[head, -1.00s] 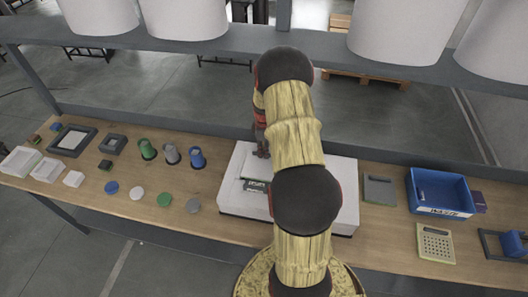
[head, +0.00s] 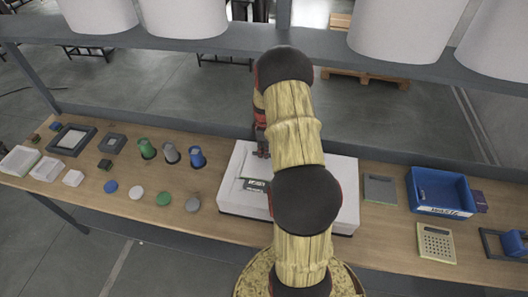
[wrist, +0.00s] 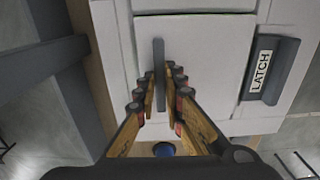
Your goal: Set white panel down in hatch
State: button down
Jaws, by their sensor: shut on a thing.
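The white panel (wrist: 205,75) has a grey bar handle (wrist: 158,62) standing up from it. My gripper (wrist: 163,80) is shut on this handle in the wrist view. The panel lies over the hatch in the top of the white box (wrist: 115,40), its edges close to lined up with the opening. A thin dark line shows along its upper edge. I cannot tell whether it sits fully flush. A dark latch (wrist: 270,72) labelled LATCH is right of the panel. In the head view, my arm hides much of the white box (head: 340,200) and panel (head: 255,167).
The box stands on a wooden table (head: 125,205). Coloured cups (head: 196,157) and discs are to its left. A shelf rail (head: 300,47) with white buckets crosses above.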

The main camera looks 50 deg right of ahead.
dwell(0.4)
jog(key=c, duration=1.8)
grip_release()
jog(key=shift+r+p, duration=1.6)
jog(key=shift+r, duration=1.9)
